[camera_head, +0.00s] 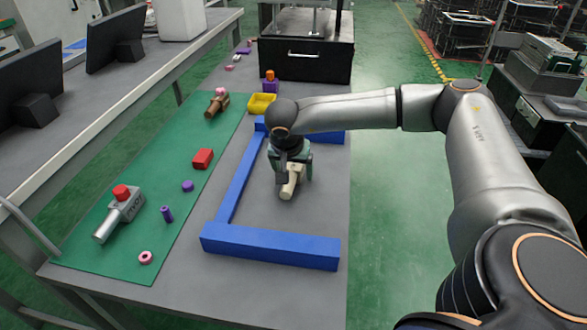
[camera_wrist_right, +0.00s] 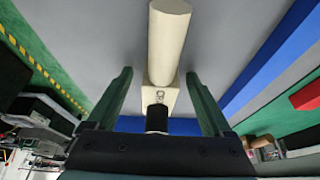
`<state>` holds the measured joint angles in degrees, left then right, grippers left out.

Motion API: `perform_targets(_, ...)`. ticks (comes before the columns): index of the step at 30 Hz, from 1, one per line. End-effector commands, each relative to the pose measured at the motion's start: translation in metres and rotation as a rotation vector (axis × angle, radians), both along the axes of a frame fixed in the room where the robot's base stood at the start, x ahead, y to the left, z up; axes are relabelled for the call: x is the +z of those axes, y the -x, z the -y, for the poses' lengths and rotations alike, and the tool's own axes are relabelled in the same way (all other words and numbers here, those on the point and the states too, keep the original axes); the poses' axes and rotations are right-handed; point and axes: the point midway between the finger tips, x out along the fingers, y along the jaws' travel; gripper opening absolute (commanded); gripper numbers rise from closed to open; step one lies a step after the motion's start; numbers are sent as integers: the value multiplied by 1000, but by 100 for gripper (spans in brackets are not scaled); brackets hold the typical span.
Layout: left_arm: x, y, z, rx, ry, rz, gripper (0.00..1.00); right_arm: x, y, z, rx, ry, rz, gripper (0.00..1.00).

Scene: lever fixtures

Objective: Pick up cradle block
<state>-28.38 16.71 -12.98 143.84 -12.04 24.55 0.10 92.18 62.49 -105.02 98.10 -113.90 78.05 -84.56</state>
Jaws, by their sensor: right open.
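A cream block with a rounded bar (camera_head: 289,189), which I take for the cradle block, lies on the grey table inside the blue frame. It also shows in the right wrist view as a cream bar (camera_wrist_right: 168,42) joined to a squarer end. My right gripper (camera_head: 293,178) is above it, pointing down, with its jaws open. In the right wrist view the green fingers (camera_wrist_right: 158,76) stand on either side of the block's squarer end, with gaps showing. Contact cannot be made out. My left gripper is not in view.
Blue bars (camera_head: 270,247) border the block's area. A green mat (camera_head: 150,200) at left carries a grey part with a red knob (camera_head: 121,203), a red block (camera_head: 203,158) and small purple pieces. A yellow tray (camera_head: 262,104) stands behind. Grey table right of the block is clear.

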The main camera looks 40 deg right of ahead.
Motion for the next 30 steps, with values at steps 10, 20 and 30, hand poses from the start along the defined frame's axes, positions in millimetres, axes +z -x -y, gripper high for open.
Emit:
perform_targets(10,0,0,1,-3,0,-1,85,0,0,0,0,0,0,56)
perform_targets(20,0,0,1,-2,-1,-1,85,0,0,0,0,-1,-1,19)
perform_targets(30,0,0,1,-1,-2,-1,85,1,0,0,0,0,0,0)
